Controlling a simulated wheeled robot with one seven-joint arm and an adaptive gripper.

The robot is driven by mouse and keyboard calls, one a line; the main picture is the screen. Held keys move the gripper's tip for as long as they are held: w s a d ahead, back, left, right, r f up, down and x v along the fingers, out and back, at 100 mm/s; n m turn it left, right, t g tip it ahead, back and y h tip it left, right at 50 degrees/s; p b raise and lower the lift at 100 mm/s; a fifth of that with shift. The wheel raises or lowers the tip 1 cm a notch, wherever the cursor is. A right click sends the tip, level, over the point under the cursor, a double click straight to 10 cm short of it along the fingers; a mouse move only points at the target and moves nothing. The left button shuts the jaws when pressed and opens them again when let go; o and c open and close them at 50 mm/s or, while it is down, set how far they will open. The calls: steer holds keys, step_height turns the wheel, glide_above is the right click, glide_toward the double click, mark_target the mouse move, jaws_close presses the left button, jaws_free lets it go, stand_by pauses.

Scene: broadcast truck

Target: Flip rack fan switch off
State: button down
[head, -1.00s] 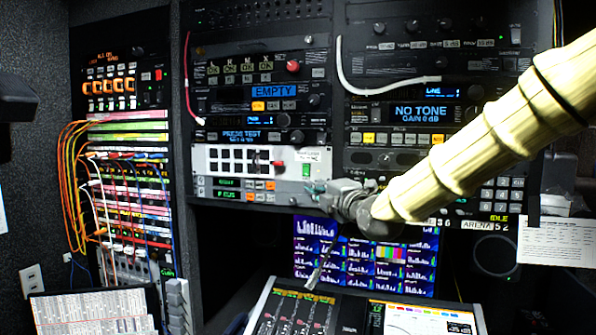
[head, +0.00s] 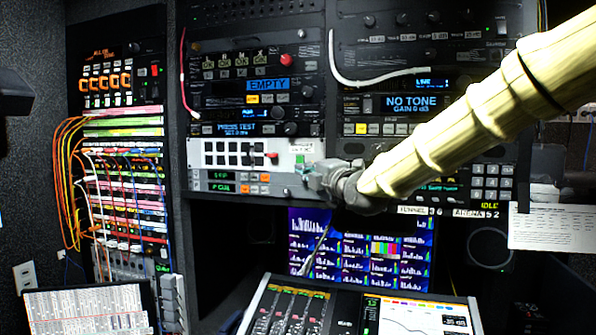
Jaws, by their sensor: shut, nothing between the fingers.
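A small green rocker switch (head: 299,160) sits at the right end of the white panel (head: 197,154) in the middle rack, under a small label too blurred to read; it looks like the rack fan switch. My gripper (head: 307,180) is shut and empty, at the end of my pale ribbed arm coming in from the right. Its fingertips are right at the lower edge of the switch and cover part of it. I cannot tell whether they touch it, or which way the rocker is tipped.
The same white panel carries black buttons and a red knob (head: 272,156). A unit with green displays (head: 221,188) lies just below. Monitors (head: 359,250) and a mixing console (head: 300,312) stand beneath. A white cable (head: 333,60) hangs above right.

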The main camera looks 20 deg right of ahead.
steer(key=w, duration=0.1)
steer(key=p, duration=0.1)
glide_toward(297, 162)
steer(key=w+a+r, duration=0.1)
steer(key=w+a, duration=0.3)
steer(key=shift+w+d+r+p, duration=0.15)
steer(key=shift+w+d+p, duration=0.3)
steer(key=shift+w, duration=0.45)
